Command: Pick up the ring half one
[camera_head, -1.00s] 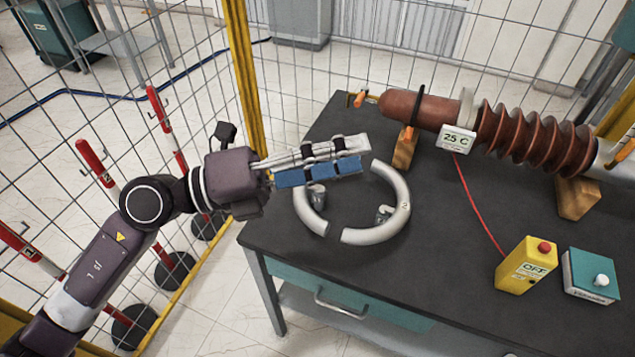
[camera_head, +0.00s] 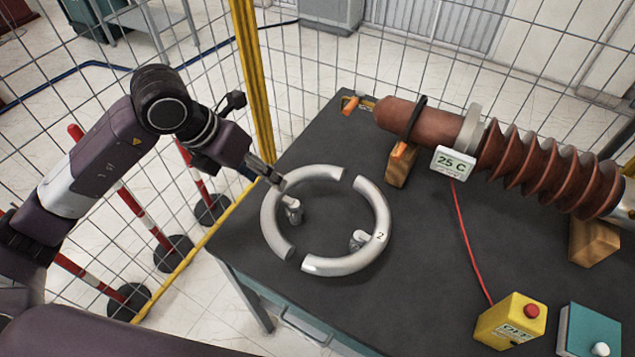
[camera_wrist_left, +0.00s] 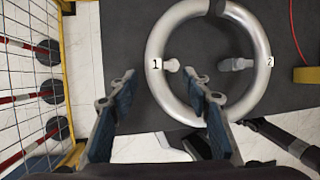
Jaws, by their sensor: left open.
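Ring half one (camera_head: 269,224), a grey curved tube, lies on the dark table as the left half of a ring. The wrist view shows it marked "1" (camera_wrist_left: 154,82), with a small fitting on its inner side. Ring half two (camera_head: 383,208), marked "2", lies opposite, with gaps between the ends. My left gripper (camera_head: 272,178) is open at the left part of ring half one. In the left wrist view the open fingers (camera_wrist_left: 160,77) appear on either side of ring half one; contact and exact height cannot be told.
A brown ribbed bushing (camera_head: 535,155) rests on wooden blocks (camera_head: 402,165) at the back right, with a "25 C" display (camera_head: 453,163). A yellow button box (camera_head: 511,322) and a teal box (camera_head: 592,332) stand front right. A wire fence (camera_head: 90,110) and red-white posts are left.

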